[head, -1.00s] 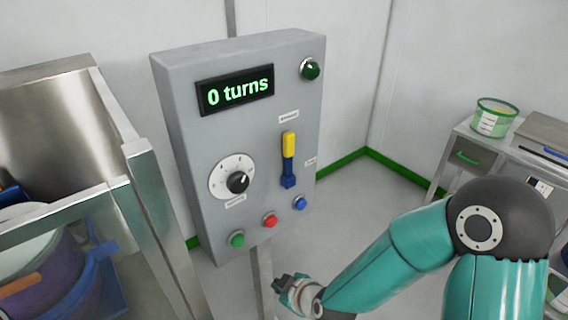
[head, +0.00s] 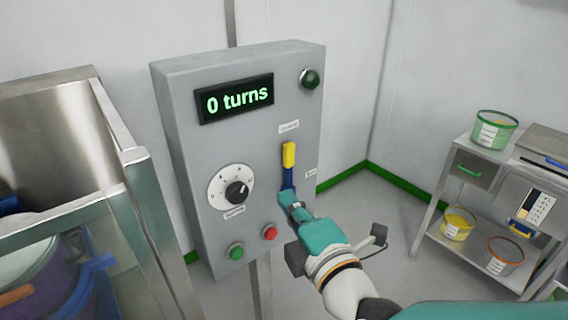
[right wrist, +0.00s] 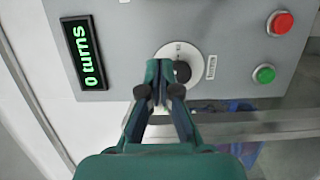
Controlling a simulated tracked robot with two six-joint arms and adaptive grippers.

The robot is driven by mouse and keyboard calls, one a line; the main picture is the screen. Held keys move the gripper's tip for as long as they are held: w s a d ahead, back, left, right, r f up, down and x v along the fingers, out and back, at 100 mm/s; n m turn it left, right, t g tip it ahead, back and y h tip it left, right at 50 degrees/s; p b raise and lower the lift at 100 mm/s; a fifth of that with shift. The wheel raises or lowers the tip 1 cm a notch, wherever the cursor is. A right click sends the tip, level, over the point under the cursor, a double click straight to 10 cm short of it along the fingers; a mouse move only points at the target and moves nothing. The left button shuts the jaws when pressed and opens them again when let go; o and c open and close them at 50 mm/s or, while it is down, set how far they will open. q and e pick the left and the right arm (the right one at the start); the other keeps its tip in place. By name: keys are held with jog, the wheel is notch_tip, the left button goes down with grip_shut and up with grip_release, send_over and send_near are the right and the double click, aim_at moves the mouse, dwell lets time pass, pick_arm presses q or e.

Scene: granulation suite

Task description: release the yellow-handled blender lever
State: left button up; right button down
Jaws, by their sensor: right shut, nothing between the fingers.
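The blender lever (head: 288,158) is on the right side of the grey control panel (head: 215,150). Its yellow handle points up, above a blue lower part. My right gripper (head: 290,200) is shut and empty, just below the yellow handle in the head view, covering the lever's lower end. I cannot tell whether it touches the lever. In the right wrist view the shut fingers (right wrist: 158,68) show in front of the panel near the dial, and the lever is not visible. My left gripper is not in view.
The panel has a display (head: 235,99) reading "0 turns", a black dial (head: 236,192), a green button (head: 236,251), a red button (head: 270,232) and a dark green lamp (head: 309,79). A steel frame (head: 150,220) stands left. A trolley with tubs (head: 495,130) stands right.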

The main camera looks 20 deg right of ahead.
jog(key=p, duration=0.3)
send_near(276, 154)
jog(key=w+a, duration=0.4)
jog(key=w, duration=0.1)
jog(key=shift+a, duration=0.1)
jog(key=d, duration=0.1)
jog(key=w+d, duration=0.1)
jog(key=d, duration=0.1)
jog(key=shift+d, duration=0.1)
jog(key=shift+w+d, duration=0.15)
jog(key=shift+d, duration=0.1)
